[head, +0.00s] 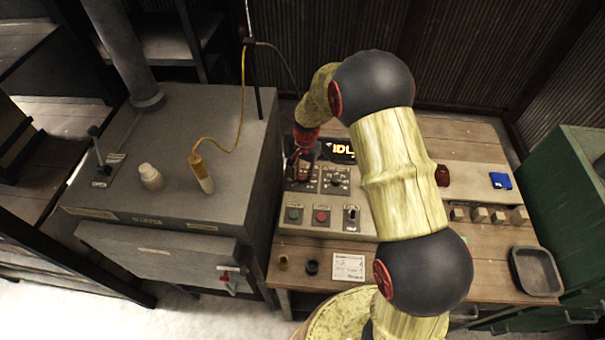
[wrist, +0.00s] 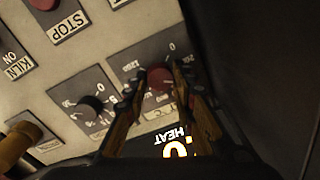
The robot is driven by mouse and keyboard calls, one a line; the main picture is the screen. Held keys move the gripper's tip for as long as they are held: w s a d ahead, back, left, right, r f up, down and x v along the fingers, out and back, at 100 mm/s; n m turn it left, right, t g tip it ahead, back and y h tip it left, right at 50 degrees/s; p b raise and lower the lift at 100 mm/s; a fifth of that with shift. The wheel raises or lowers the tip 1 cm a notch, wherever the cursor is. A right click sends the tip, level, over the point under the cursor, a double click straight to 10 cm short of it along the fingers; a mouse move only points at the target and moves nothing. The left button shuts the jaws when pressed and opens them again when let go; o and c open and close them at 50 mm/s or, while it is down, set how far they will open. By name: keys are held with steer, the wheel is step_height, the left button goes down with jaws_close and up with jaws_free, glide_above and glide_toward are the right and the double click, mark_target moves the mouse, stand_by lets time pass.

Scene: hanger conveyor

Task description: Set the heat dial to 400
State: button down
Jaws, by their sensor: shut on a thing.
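The heat dial (wrist: 158,78) is a red round knob on a dark plate of the control panel, with numbers such as 0, 200 and 1200 around it. My gripper (wrist: 160,84) has its two fingers on either side of the knob and is shut on it. In the head view my gripper (head: 300,172) is at the panel's upper left dial and hides it. The dial's pointer cannot be read. The display (head: 342,151) is lit in yellow, partly covered by my arm; the wrist view shows the word HEAT on it, upside down.
A second, black dial (wrist: 90,106) is beside the red one. Below are a green button (head: 293,214), a red stop button (head: 321,216) and a switch (head: 351,217). The grey kiln (head: 180,200) stands close on the left. A tray (head: 536,271) lies at the right.

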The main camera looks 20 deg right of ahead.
mark_target(304, 177)
steer(key=c, duration=1.5)
jaws_free()
steer(key=shift+o, duration=0.2)
steer(key=shift+r, duration=0.1)
step_height(304, 177, up, 12)
steer(key=shift+s+d, duration=0.2)
